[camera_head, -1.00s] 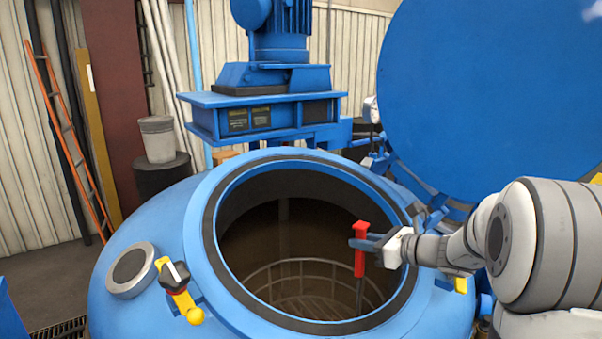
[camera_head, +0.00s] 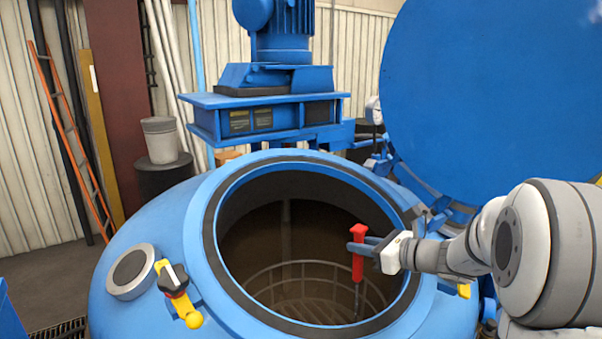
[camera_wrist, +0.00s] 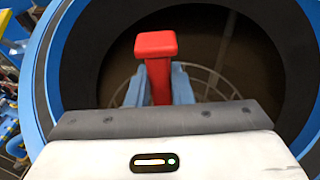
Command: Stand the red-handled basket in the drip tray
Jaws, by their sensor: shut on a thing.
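My gripper (camera_head: 361,247) is shut on the red handle (camera_head: 358,262) over the right part of the open furnace mouth. The handle is upright and its thin rod runs down into the pit. In the wrist view the red handle (camera_wrist: 157,70) stands between the blue fingers (camera_wrist: 156,90). The basket (camera_head: 305,288), a round wire rim and grid, shows inside the pit below the mouth. The join between rod and basket is hard to make out. The drip tray is not seen in either view.
The big round lid (camera_head: 490,100) stands open at the right. A motor unit (camera_head: 270,90) stands behind the mouth. A yellow-handled clamp (camera_head: 180,296) sits at the front left.

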